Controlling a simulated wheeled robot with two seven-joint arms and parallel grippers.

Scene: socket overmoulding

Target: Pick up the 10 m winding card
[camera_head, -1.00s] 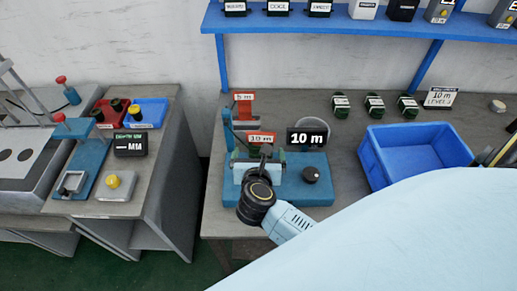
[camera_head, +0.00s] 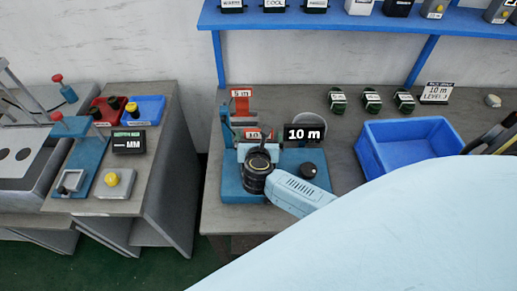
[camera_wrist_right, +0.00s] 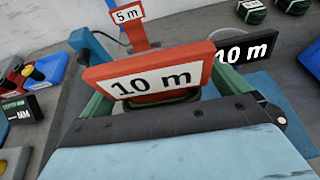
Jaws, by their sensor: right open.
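The red 10 m winding card (camera_wrist_right: 150,78) fills the middle of the right wrist view, its white label facing my camera. It also shows in the head view (camera_head: 253,134), partly hidden by my right gripper. My right gripper (camera_head: 257,148) is open, just in front of the card on the blue winding fixture (camera_head: 231,187). In the wrist view, its green fingers (camera_wrist_right: 165,92) show on the left and right of the card, partly hidden behind the card and gripper body. I cannot tell whether they touch it. My left gripper is not in view.
A red 5 m card (camera_head: 241,93) stands behind. A black 10 m display (camera_head: 304,134) and a black knob (camera_head: 308,170) are close on the right. An empty blue bin (camera_head: 410,150) stands farther right. Green coils (camera_head: 372,101) lie along the back.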

